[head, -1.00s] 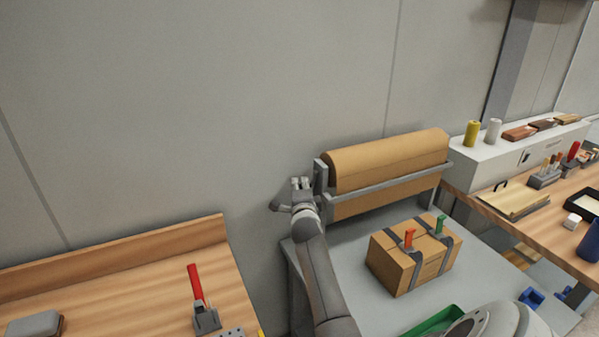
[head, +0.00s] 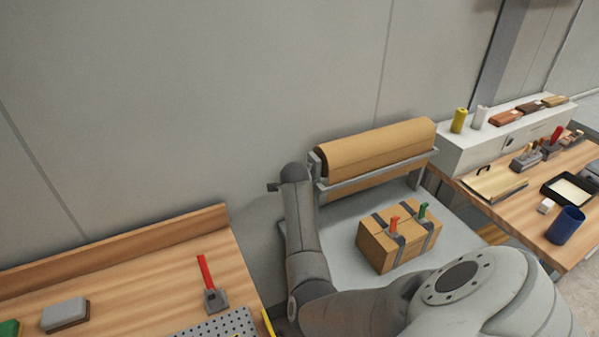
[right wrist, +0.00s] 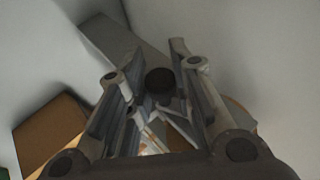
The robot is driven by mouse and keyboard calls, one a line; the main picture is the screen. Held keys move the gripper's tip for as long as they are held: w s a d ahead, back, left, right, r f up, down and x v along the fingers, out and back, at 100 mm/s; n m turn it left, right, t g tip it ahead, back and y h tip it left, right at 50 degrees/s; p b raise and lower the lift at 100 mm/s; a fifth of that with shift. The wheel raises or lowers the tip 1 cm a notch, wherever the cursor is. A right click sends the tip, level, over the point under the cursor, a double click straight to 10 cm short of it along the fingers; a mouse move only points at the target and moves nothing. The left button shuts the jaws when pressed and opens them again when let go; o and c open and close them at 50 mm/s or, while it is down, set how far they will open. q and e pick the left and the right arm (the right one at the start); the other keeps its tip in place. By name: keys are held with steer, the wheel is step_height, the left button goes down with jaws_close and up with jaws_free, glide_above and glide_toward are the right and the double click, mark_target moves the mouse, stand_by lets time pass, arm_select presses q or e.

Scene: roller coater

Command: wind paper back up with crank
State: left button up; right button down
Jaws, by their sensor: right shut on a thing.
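The brown paper roll (head: 375,148) sits in a grey dispenser frame (head: 385,170) against the wall. A strip of paper hangs below its front bar. My right arm reaches up to the left end of the frame, where the crank is. My wrist hides most of the crank and the gripper in the head view. In the right wrist view, my right gripper (right wrist: 155,68) has its fingers on either side of a dark round crank knob (right wrist: 160,81) and is shut on it. My left gripper is not in view.
A strapped cardboard box (head: 398,240) stands on the grey table below the roll. A wooden bench (head: 130,275) with a red-handled tool (head: 207,285) is at left. A white cabinet (head: 480,145) and another wooden bench (head: 500,208) are at right.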

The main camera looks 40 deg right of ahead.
steer(key=g, duration=0.1)
steer(key=s+r+g+y, duration=0.1)
steer(key=g, duration=0.1)
steer(key=shift+s+a+r+n+y, duration=0.1)
steer(key=shift+a+n+y, duration=0.05)
steer(key=shift+n+y, duration=0.2)
steer(key=shift+s+a+r+n+g+y+b, duration=0.1)
steer(key=shift+s+r+n+g+y+b, duration=0.25)
steer(key=shift+g+b, duration=0.8)
steer(key=shift+s+a+r+n+g+y+b, duration=0.15)
steer(key=shift+r+g+b, duration=0.3)
steer(key=shift+g+b, duration=0.65)
steer(key=shift+s+r+n+g+y+b, duration=0.15)
steer(key=shift+s+r+g+y+b, duration=0.2)
steer(key=shift+g+b, duration=0.8)
steer(key=shift+r+t+b, duration=0.1)
steer(key=shift+t+b, duration=0.2)
steer(key=c, duration=1.3)
jaws_free()
steer(key=shift+o, duration=0.2)
